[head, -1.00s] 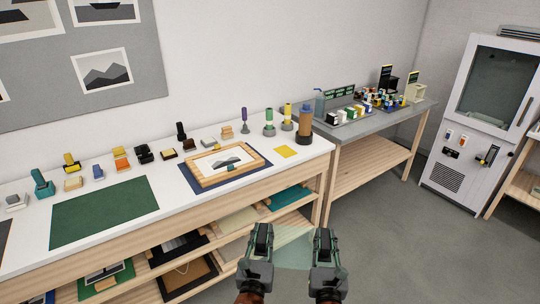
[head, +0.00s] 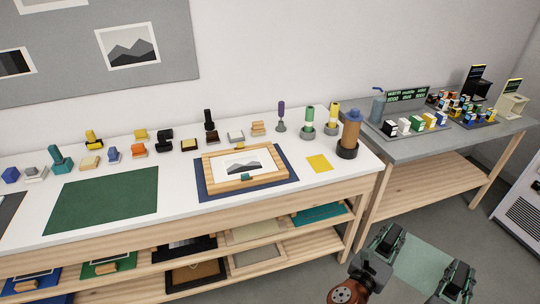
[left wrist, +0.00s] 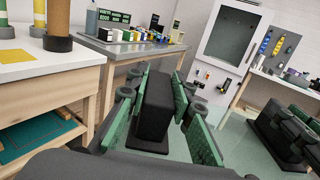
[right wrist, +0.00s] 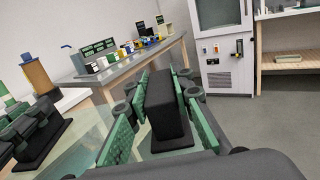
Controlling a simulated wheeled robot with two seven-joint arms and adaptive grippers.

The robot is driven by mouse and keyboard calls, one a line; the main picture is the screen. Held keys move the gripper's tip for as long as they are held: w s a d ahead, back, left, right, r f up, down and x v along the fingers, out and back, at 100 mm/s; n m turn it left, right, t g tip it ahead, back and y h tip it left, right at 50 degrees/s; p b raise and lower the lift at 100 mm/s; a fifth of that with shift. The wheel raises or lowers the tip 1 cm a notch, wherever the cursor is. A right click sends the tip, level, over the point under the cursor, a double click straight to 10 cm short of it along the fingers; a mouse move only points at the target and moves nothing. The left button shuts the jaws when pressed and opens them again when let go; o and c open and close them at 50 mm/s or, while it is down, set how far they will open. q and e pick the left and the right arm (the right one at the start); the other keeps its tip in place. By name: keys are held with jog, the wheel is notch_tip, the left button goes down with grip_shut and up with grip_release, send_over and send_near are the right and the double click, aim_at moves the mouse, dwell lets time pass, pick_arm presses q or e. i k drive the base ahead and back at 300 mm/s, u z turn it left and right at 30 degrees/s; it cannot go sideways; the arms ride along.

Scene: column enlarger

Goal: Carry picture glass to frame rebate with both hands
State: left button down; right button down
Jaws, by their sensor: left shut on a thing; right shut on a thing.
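The picture glass (head: 424,262) is a clear, greenish pane between my two grippers at the lower right of the head view, over the floor. My left gripper (head: 386,240) is shut on a black block (left wrist: 155,110) at one side of the pane. My right gripper (head: 458,278) is shut on a similar black block (right wrist: 165,108) at the other side. The glass also shows in the right wrist view (right wrist: 85,158). The light wooden frame (head: 215,180) lies on the white bench, left of both grippers, with a grey mountain picture (head: 243,163) inside it.
The frame rests on a navy mat (head: 204,190). A green mat (head: 100,200) and yellow square (head: 319,162) lie beside it. A brown bottle (head: 349,132) stands near the bench's right end. Several small tools line the back. A grey table (head: 410,145) adjoins at right.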

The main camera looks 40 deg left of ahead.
aim_at(244, 165)
jog(key=u, duration=0.35)
jog(key=i, duration=0.9)
jog(key=u, duration=1.25)
jog(key=i, duration=0.45)
jog(key=u, duration=0.45)
